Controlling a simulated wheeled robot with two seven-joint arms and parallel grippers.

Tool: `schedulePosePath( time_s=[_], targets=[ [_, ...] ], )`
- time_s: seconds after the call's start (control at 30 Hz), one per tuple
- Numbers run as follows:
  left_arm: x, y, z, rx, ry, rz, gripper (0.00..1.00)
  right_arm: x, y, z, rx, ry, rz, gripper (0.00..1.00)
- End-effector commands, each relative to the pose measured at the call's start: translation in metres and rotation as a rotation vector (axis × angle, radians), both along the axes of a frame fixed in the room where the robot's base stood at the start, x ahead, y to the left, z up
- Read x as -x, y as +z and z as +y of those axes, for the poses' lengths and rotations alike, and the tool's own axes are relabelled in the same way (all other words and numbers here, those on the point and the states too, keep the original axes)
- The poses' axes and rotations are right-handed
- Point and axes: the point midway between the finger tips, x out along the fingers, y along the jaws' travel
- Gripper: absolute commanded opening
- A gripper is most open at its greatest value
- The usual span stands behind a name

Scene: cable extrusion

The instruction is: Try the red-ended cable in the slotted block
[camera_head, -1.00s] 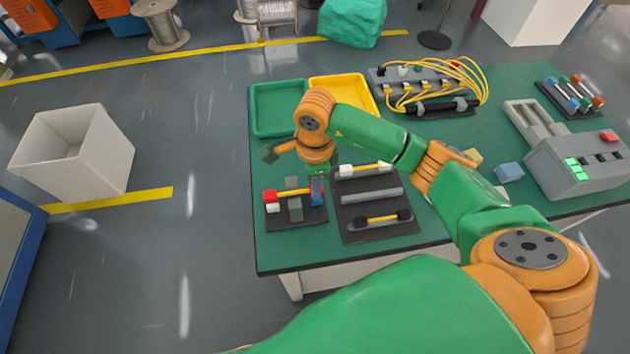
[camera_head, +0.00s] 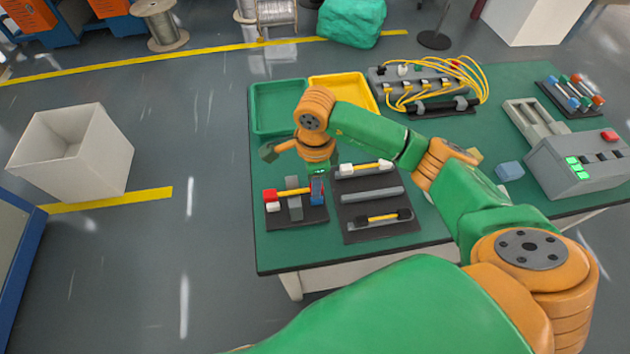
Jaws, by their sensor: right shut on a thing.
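The red-ended cable is a short yellow cable (camera_head: 303,190) with a red end (camera_head: 270,195) at its left. My right gripper (camera_head: 317,188) is shut on its right end and hides most of that end. The grey slotted block (camera_head: 295,208) stands on a small dark mat (camera_head: 282,222) at the table's front left. The cable lies across the block at its slot; I cannot tell how deep it sits. My left gripper is not in view.
A dark board (camera_head: 352,225) beside it holds a white-ended cable (camera_head: 364,168), a grey bar and a black-ended cable (camera_head: 382,218). Green (camera_head: 262,128) and yellow (camera_head: 372,107) trays lie behind. A grey control box (camera_head: 570,165) stands at the right.

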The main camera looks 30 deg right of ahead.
Motion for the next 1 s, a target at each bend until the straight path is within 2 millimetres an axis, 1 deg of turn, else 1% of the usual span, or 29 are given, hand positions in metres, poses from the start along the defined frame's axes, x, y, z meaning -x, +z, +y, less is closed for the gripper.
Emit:
schedulePosePath(
  time_s=[0.6, 0.63, 0.73, 0.77, 1.0],
  targets=[
    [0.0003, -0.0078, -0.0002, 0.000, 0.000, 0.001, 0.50, -0.0001, -0.0074, 0.0000, 0.000, 0.000, 0.000, 0.00],
    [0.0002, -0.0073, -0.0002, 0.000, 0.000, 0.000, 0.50, -0.0001, -0.0069, 0.0000, 0.000, 0.000, 0.000, 0.32],
    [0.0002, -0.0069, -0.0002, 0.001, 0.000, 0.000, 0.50, 0.0000, -0.0066, 0.0000, 0.000, 0.000, 0.000, 0.59],
    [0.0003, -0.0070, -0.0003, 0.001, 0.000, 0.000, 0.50, 0.0000, -0.0066, 0.0000, 0.000, 0.000, 0.000, 0.61],
    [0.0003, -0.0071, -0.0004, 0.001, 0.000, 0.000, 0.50, 0.0000, -0.0066, 0.0000, 0.000, 0.000, 0.000, 0.61]
  ],
)
